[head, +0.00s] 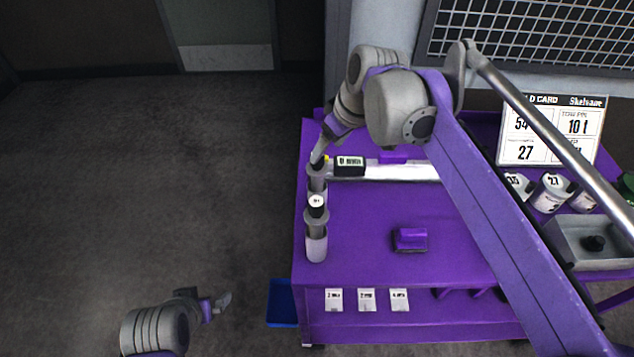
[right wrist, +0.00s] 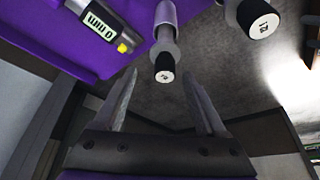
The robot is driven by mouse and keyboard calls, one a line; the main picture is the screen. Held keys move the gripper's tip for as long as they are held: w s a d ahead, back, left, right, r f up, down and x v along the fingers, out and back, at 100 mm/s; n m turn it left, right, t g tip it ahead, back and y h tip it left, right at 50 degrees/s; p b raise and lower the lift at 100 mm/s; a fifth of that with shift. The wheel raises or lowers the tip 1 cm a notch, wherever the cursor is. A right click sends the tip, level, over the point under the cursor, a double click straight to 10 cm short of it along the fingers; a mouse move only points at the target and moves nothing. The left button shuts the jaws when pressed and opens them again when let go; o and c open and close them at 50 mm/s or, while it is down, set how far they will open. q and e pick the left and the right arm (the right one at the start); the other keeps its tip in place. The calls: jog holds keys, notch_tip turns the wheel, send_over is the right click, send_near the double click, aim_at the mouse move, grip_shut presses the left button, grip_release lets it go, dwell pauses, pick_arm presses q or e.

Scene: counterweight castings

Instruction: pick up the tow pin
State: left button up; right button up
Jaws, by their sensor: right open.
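Two grey pins with black, labelled end caps stand along the purple table's left edge; the labels are too small to read surely, so I cannot tell which is the tow pin. The farther pin (head: 317,184) is partly hidden by my right gripper (head: 319,160). The nearer pin (head: 316,240) stands clear. In the right wrist view, my open, empty gripper (right wrist: 161,84) has the farther pin (right wrist: 165,52) beyond and between its fingertips, with the nearer pin (right wrist: 240,12) to the right. My left gripper (head: 218,303) is over the floor at lower left, its jaws unclear.
A black device with a display (head: 349,166) and yellow tip lies beside the farther pin. A purple block (head: 410,239) sits on the table (head: 365,210). A card (head: 552,130), labelled cans (head: 551,193) and a grey tray (head: 590,258) are at right. A blue bin (head: 282,303) is below left.

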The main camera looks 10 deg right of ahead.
jog(key=x, duration=0.2)
jog(key=a+x, duration=0.1)
jog(key=x, duration=0.2)
jog(key=shift+w+a+f, duration=0.1)
jog(key=shift+w+f, duration=0.1)
jog(key=shift+r, duration=0.1)
grip_shut()
